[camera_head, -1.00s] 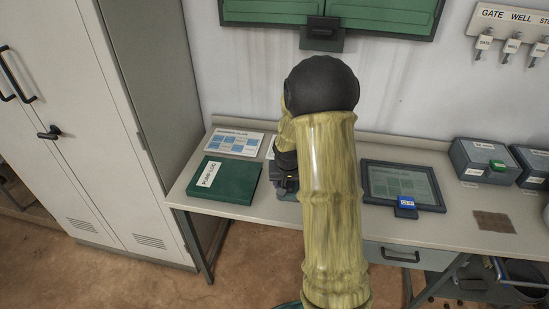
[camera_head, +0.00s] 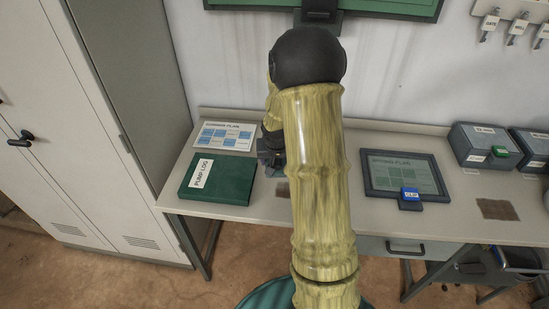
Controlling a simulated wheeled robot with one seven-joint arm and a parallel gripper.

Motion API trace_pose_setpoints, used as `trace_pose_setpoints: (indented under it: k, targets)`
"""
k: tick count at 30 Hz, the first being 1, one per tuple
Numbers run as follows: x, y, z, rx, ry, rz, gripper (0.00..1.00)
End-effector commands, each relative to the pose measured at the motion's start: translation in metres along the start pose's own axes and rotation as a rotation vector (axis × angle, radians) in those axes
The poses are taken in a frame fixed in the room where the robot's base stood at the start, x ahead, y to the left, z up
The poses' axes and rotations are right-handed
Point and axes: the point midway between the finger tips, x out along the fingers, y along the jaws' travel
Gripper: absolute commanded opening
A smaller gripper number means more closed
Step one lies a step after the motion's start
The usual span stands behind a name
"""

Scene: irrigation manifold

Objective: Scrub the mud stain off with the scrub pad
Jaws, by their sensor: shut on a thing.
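My gripper (camera_head: 270,158) is low over the left-middle of the bench, partly hidden behind my own arm. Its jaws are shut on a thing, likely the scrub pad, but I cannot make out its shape. A brown patch (camera_head: 283,190) shows on the bench top just in front of the gripper, partly covered by my arm; it may be the mud stain. Another brown, roughly square patch (camera_head: 497,209) lies flat at the right of the bench. I cannot tell for certain which patch is the stain.
The green pump log (camera_head: 217,181) and a printed plan sheet (camera_head: 224,136) lie left of the gripper. A dark framed plan board (camera_head: 380,166) with a blue clip (camera_head: 410,194) lies to the right. Grey boxes (camera_head: 484,146) stand at the back right. A tall cabinet (camera_head: 125,130) is at the left.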

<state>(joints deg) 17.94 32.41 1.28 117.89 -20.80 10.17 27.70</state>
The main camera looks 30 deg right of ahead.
Motion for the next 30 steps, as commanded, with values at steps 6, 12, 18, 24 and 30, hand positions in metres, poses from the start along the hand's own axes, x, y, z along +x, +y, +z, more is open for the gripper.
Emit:
trace_pose_setpoints:
  k: [6, 12, 18, 24, 30]
  targets:
    - [0.014, 0.000, 0.005, -0.001, 0.000, 0.000, 0.40]
    - [0.035, -0.002, 0.013, -0.003, 0.000, -0.001, 0.40]
    - [0.046, -0.002, 0.018, -0.005, 0.001, -0.001, 0.40]
    - [0.047, -0.002, 0.017, -0.004, 0.001, -0.001, 0.40]
    - [0.046, -0.003, 0.017, -0.005, 0.000, -0.001, 0.40]
